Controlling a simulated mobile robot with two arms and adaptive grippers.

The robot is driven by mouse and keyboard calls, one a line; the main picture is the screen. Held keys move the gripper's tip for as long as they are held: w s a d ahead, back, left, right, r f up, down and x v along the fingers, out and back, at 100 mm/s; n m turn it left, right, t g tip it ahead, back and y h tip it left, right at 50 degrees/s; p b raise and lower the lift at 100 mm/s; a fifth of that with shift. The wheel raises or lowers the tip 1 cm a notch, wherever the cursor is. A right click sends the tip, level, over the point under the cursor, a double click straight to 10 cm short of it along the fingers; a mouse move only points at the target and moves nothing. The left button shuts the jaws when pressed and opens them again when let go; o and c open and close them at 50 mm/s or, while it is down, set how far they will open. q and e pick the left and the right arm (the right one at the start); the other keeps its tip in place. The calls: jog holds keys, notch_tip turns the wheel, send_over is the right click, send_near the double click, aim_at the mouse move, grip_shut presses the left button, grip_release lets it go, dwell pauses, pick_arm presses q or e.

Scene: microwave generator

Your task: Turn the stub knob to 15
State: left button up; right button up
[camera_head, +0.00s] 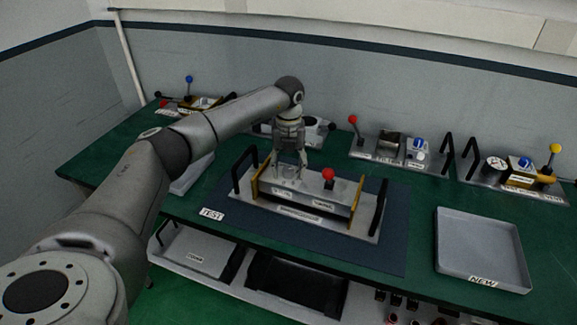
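The microwave generator unit (325,206) sits on the dark blue mat in the middle of the green bench. It has black handles at both ends and a red ball knob (328,174) on its top. My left gripper (289,172) points down over the left part of its top face, with its two fingers apart. The area between the fingertips is small and pale. I cannot make out the stub knob or its scale there, nor whether the fingers touch anything. My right gripper is not in view.
An empty grey tray labelled NEW (480,248) lies at the right. Other panels with coloured knobs stand along the wall, such as one with a yellow ball lever (555,149). A TEST label (212,214) marks the mat's left corner. A lower shelf holds trays.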

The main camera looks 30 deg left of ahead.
aim_at(288, 169)
pick_arm(q)
notch_tip(288, 169, up, 12)
dwell(0.6)
dwell(0.5)
